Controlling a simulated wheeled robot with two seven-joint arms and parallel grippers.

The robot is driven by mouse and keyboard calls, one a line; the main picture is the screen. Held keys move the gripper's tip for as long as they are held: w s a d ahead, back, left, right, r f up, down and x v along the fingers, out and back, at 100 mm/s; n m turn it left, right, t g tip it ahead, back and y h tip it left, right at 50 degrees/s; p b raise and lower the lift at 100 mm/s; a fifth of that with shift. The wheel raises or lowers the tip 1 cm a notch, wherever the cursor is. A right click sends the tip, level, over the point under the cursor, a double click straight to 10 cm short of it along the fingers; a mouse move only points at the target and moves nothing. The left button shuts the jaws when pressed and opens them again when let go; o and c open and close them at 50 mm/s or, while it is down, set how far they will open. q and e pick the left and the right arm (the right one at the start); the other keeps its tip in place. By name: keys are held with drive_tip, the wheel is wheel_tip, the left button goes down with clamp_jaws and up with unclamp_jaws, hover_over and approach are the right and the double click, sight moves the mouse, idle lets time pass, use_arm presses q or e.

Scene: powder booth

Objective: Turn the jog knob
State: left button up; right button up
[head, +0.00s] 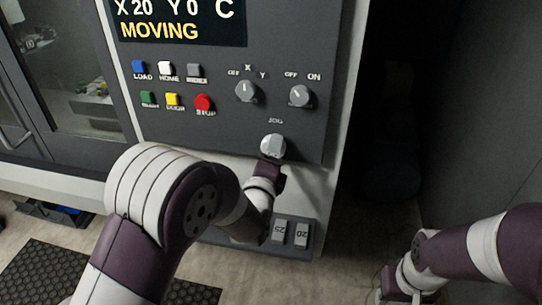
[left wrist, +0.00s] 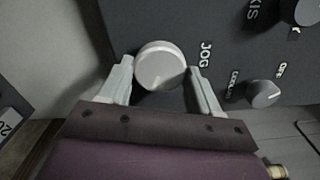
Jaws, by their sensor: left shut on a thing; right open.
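The jog knob (head: 272,146) is a round light-grey dial at the lower right of the dark control panel (head: 225,125), with the word JOG above it. In the left wrist view the knob (left wrist: 161,64) sits between the two pale fingers of my left gripper (left wrist: 163,72), which is shut on it. In the head view my left arm hides most of that gripper. The display (head: 180,22) reads X 20, Y 0, C and MOVING. My right gripper (head: 388,297) is open and empty at the bottom right, low and away from the panel, partly cut off.
An axis selector (head: 246,91) and an off/on switch (head: 300,96) sit above the knob. Several coloured buttons, including a red stop button (head: 204,104), are to the left. Two grey blocks marked 25 (head: 279,231) and 20 (head: 302,234) are below. Dark open space lies right of the cabinet.

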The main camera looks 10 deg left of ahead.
use_arm(q)
drive_tip(key=shift+f+m, duration=0.1)
drive_tip(key=shift+m, duration=1)
drive_tip(key=o, duration=1.1)
drive_tip(key=shift+c, duration=0.2)
drive_tip(key=s+b, duration=0.3)
drive_tip(key=s, duration=0.9)
drive_tip(key=shift+s+a, duration=0.2)
drive_tip(key=shift+s, duration=0.2)
